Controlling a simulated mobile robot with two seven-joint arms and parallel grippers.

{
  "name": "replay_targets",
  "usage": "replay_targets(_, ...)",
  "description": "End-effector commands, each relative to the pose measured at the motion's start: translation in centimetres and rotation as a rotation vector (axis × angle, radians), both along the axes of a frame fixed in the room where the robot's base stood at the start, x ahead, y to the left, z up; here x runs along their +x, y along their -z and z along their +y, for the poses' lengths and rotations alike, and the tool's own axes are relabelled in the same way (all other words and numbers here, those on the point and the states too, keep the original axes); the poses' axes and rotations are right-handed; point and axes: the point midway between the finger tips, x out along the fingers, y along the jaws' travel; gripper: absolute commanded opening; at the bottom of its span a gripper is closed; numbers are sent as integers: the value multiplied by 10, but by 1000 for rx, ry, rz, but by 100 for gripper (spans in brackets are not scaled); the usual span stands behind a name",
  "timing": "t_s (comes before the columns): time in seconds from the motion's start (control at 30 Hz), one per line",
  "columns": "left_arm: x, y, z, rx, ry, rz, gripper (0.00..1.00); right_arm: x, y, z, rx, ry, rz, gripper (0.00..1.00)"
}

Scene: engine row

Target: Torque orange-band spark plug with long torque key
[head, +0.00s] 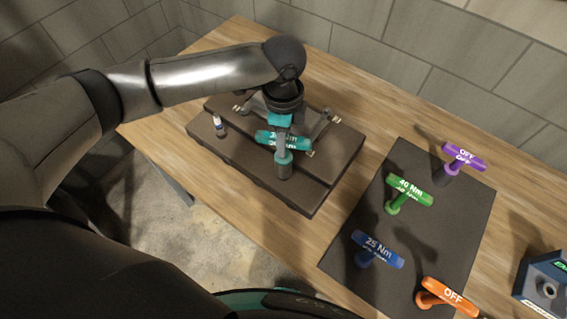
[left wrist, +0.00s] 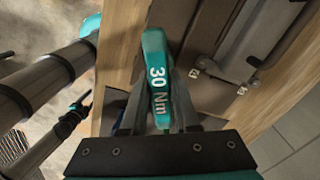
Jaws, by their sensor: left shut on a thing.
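My left gripper (head: 281,127) is shut on the teal torque key (head: 270,138), marked 30 Nm in the left wrist view (left wrist: 155,75). The key stands about upright over the dark engine block (head: 318,193), its grey socket end (head: 284,168) pointing down at the near part of the block. I cannot tell whether the socket sits on a plug. A small white plug with a blue band (head: 219,126) stands at the block's left. A small orange spot shows just right of the key, too small to name. No orange-band spark plug shows clearly. My right gripper is out of view.
A dark mat (head: 340,262) on the wooden table holds a green 40 Nm key (head: 410,190), a blue 25 Nm key (head: 377,250), a purple OFF key (head: 463,157) and an orange OFF key (head: 447,297). A blue box (head: 540,285) stands at the right edge.

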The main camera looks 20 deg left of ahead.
Motion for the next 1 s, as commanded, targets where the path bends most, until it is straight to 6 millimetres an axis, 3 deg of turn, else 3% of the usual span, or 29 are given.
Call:
replay_targets(0.1, 1, -1, 0, -2, 103, -3, 0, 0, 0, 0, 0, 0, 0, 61)
replay_targets(0.37, 2, -7, -1, -3, 96, -5, 0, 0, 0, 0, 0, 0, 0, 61)
replay_targets(1.0, 1, -67, -1, -3, 93, -5, 0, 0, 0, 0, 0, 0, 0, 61)
